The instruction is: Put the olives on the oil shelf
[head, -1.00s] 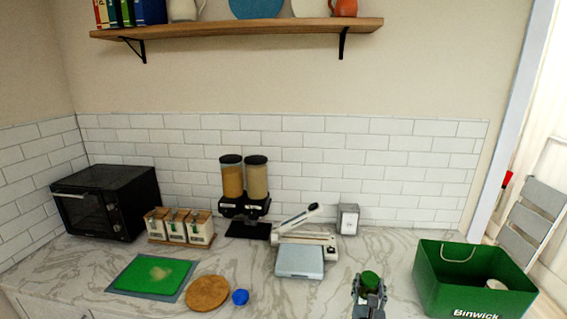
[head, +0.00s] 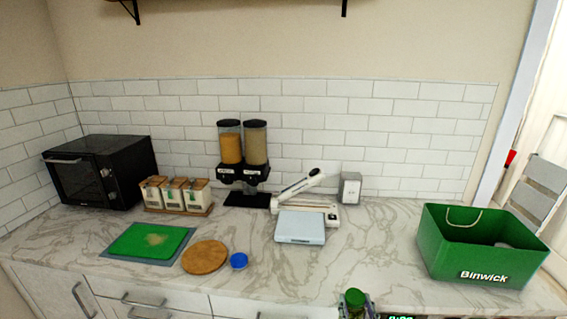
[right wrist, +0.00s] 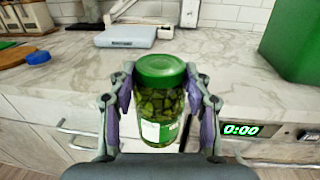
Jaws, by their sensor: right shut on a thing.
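A glass jar of olives (right wrist: 158,108) with a green lid fills the middle of the right wrist view. A white label shows low on its side. My right gripper (right wrist: 160,105) is shut on the jar, one finger on each side, and the jar is upright. In the head view the olive jar (head: 355,301) shows at the bottom edge, in front of the counter's front edge, with my right gripper (head: 356,308) around it. My left gripper is not in view. No shelf surface shows now; only black shelf brackets (head: 345,6) appear at the top of the head view.
A green Binwick box (head: 480,262) stands at the counter's right end. A kitchen scale (head: 300,228), a sealer (head: 318,208), dispensers (head: 243,150), canisters (head: 178,195), a black oven (head: 100,172) and boards (head: 205,257) stand on the counter. Its front right-middle is clear.

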